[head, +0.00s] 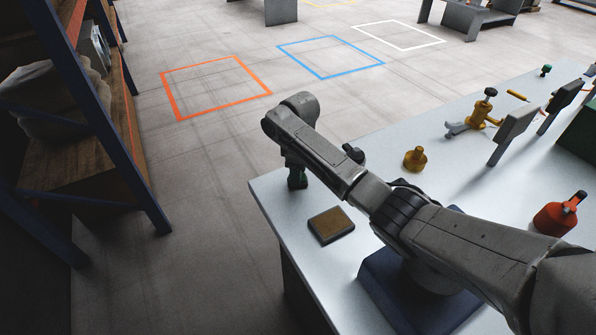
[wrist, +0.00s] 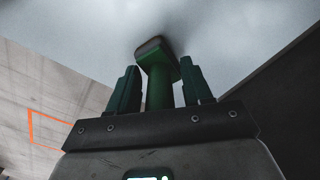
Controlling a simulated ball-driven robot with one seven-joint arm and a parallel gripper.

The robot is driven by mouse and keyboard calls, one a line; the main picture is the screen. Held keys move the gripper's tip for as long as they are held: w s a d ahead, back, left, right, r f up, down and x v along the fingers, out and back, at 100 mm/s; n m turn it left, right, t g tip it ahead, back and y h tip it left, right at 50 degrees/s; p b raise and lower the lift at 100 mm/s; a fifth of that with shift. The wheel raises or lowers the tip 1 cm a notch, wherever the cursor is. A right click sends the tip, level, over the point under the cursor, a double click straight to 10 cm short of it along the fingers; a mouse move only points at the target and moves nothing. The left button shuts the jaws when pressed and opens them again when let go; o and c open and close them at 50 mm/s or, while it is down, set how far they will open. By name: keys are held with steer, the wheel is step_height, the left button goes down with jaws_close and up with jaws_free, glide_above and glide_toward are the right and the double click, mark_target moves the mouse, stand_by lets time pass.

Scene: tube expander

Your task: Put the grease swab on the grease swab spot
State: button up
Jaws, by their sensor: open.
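My gripper (head: 296,180) points down over the near left corner of the table in the head view. In the wrist view my gripper (wrist: 160,90) has its two dark green fingers apart. Between them is a green stem with a wider, grey-edged head (wrist: 158,55), which looks like the grease swab. The stem has a gap to each finger, and its head is toward the white tabletop. I cannot tell whether it touches the table. A flat brown pad with a dark rim (head: 331,225) lies right of my gripper; I cannot tell whether it is the grease swab spot.
The white table (head: 285,225) also bears a brass fitting (head: 415,159), a yellow clamp-like tool (head: 480,113), upright grey plates (head: 514,134) and a red container (head: 560,214). A blue-framed shelf (head: 95,110) stands at the left.

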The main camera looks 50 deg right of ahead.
step_height(320, 180, up, 12)
steer(key=shift+s+d+r+p, duration=0.1)
steer(key=shift+r+p, duration=0.05)
steer(key=shift+p, duration=0.15)
steer(key=shift+d, duration=0.1)
stand_by(0.3)
